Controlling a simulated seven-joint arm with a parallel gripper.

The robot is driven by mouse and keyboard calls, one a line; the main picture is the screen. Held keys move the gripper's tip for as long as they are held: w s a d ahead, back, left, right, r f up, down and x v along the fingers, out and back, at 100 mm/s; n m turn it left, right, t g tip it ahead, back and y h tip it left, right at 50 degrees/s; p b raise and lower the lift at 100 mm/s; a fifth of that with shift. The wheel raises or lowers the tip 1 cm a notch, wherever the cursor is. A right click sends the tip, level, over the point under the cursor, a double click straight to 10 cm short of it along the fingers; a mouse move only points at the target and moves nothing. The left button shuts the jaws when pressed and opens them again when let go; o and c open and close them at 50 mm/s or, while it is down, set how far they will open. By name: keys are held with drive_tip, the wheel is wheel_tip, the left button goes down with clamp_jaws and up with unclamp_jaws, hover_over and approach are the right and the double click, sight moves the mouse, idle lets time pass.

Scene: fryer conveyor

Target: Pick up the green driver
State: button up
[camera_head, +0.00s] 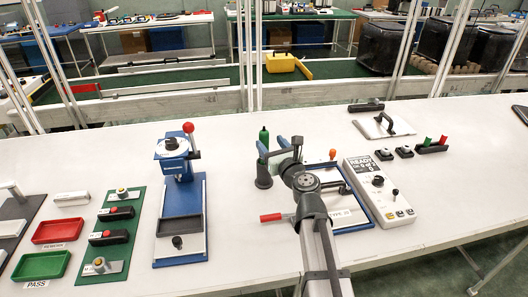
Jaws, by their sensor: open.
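A green upright piece (264,136) stands in a dark holder (263,172) left of the middle of the white table; it looks like a driver handle. My gripper (272,150) is open and close to the right of the dark holder and the green piece. Its fingers are small and partly overlapped by my arm, and I cannot tell whether they touch the green piece. No object shows between them.
A blue press with a red knob (188,128) stands to the left. Behind my arm lies a blue-edged fixture (352,222), with a white control box (380,190) to its right. Red (58,231) and green trays (41,265) are far left.

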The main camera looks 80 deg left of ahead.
sight(266, 138)
drive_tip(key=shift+x, duration=2.7)
drive_tip(key=shift+s+d+r, duration=0.1)
drive_tip(key=shift+c, duration=0.4)
clamp_jaws()
